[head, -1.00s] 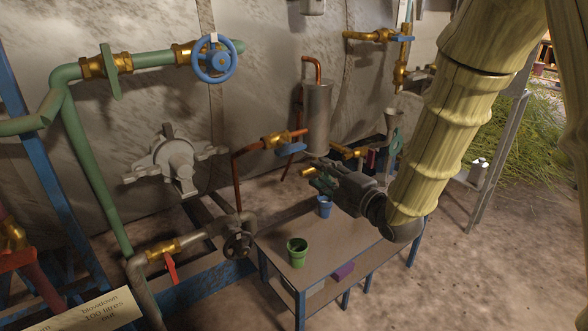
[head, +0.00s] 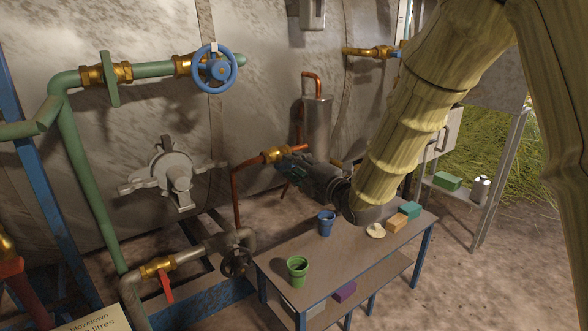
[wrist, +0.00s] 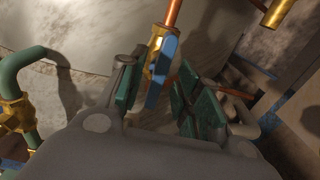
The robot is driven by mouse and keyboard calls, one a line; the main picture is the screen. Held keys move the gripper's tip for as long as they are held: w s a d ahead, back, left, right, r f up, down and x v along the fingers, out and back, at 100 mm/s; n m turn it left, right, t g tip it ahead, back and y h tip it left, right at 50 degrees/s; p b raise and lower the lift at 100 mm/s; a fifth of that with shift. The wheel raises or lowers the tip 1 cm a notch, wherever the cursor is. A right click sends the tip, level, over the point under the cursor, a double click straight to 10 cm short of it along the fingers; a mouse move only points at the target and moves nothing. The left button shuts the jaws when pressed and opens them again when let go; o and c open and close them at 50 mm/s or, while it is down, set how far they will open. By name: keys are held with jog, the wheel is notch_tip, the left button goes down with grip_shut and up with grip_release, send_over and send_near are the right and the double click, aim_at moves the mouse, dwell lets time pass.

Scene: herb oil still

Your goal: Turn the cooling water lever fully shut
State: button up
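The lever is a blue handle (wrist: 163,72) on a brass valve in the copper pipe. In the wrist view it lies between my gripper's (wrist: 157,92) two green-padded fingers, which stand apart on either side. I cannot tell whether either finger touches it. In the head view the brass valve body (head: 275,155) shows at the end of the copper pipe, and my gripper (head: 288,166) is right at it, hiding most of the handle. My gripper is open and holds nothing.
A table (head: 350,254) below carries a green pot (head: 298,271), a blue cup (head: 327,223) and small blocks (head: 398,223). To the left are a blue handwheel (head: 213,68) and a red lever (head: 166,286). Green pipe (head: 85,190) runs down the left side.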

jog(key=shift+w+a, duration=0.25)
jog(key=shift+w, duration=0.1)
grip_shut()
jog(key=shift+r+m+p, duration=0.15)
jog(key=shift+m+p, duration=0.2)
jog(key=shift+m, duration=0.05)
jog(key=shift+m+p, duration=5.85)
jog(key=shift+m, duration=2.85)
jog(key=shift+f, duration=0.2)
